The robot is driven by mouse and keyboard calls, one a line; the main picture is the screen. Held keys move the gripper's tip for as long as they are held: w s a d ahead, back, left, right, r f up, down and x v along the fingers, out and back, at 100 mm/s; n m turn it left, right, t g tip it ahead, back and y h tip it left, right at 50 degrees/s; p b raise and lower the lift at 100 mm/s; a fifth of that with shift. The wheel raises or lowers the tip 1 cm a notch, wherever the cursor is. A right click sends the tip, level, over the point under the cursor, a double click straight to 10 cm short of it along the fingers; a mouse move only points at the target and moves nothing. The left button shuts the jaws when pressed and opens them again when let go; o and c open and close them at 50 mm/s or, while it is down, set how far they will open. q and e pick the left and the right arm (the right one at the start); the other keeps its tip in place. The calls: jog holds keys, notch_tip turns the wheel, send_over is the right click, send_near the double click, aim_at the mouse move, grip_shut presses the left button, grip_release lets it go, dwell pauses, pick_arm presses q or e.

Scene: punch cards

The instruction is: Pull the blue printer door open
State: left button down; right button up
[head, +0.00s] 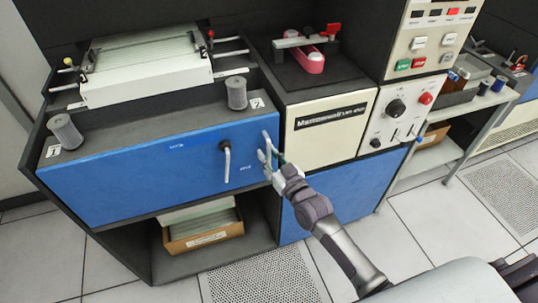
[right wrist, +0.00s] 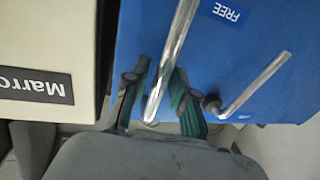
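The blue printer door (head: 150,170) is the wide front panel at left of centre in the head view. It looks closed. A silver vertical bar handle (head: 265,142) stands at its right end. A bent silver lever (head: 227,162) is to the left of the handle. My right gripper (head: 268,160) is at the handle's lower part. In the right wrist view its green-padded fingers (right wrist: 158,88) are apart, one on each side of the bar handle (right wrist: 170,60). I see no firm grip on the bar. The lever (right wrist: 255,88) is beside the right finger. My left gripper is not in view.
A cream panel (head: 330,125) with a black name label adjoins the door on the right, above another blue panel (head: 345,195). Below the door, a cardboard box (head: 203,235) of cards sits on an open shelf. The tiled floor in front (head: 415,220) is clear.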

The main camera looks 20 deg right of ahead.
grip_shut()
jog(key=shift+s, duration=0.15)
